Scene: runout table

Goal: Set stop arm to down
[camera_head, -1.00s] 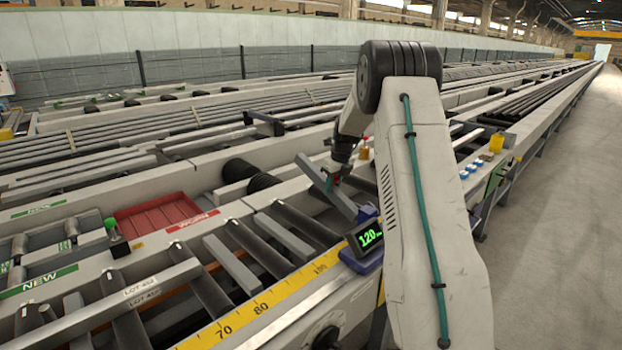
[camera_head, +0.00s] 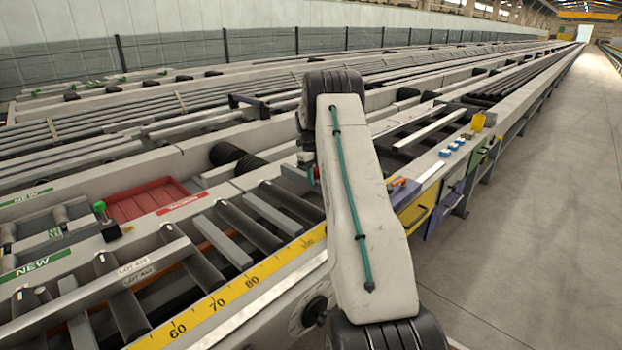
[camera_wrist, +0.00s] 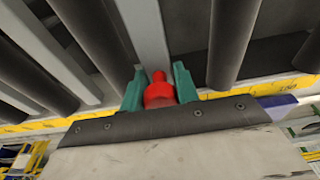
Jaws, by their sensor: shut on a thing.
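The stop arm is a grey bar; in the wrist view it (camera_wrist: 147,35) runs away from my gripper, with a red knob (camera_wrist: 159,92) at its near end. My gripper (camera_wrist: 159,78) is shut on this red knob, one green finger on each side. In the head view, my gripper is mostly hidden behind my own arm. A short length of grey bar (camera_head: 294,175) shows just left of it, apparently the stop arm. Its far end is hidden, and I cannot tell its exact tilt.
Dark rollers (camera_head: 285,203) and grey bars lie left of my arm. A yellow scale (camera_head: 240,287) runs along the table's near edge. A red tray (camera_head: 148,200) and a green knob (camera_head: 99,206) sit further left. The floor (camera_head: 545,200) at right is clear.

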